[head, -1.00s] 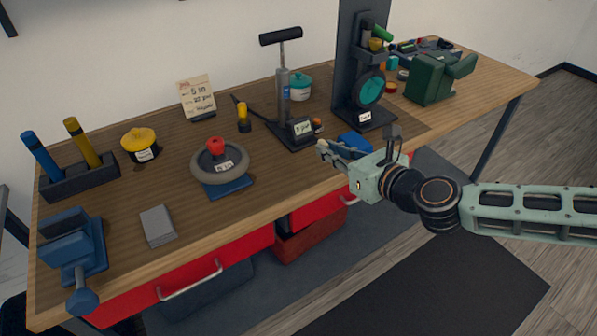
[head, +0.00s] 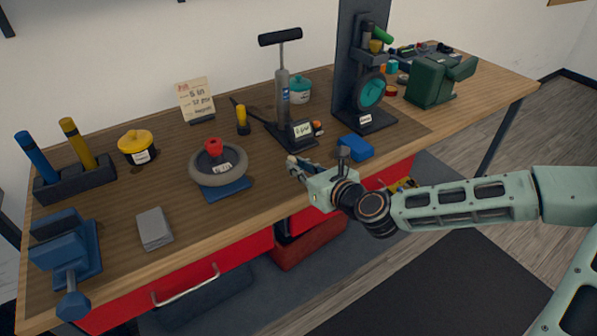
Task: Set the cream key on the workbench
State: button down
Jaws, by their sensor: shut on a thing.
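The workbench (head: 262,205) has a wooden top that runs across the head view. My gripper (head: 293,165) is over its front edge, right of the grey wheel. It is shut on a small pale thing (head: 291,159) at its fingertips, which looks like the cream key. The fingers hide most of it, so its shape is unclear. I cannot tell whether it touches the bench top.
A grey wheel with a red knob (head: 213,148) stands on a blue base to the left. A blue block (head: 355,147) lies right of my gripper. Bare wood lies between wheel and gripper.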

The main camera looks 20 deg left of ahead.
jog(key=shift+f, duration=0.7)
jog(key=shift+f, duration=0.15)
jog(key=c, duration=1.9)
grip_release()
jog(key=shift+c, duration=0.2)
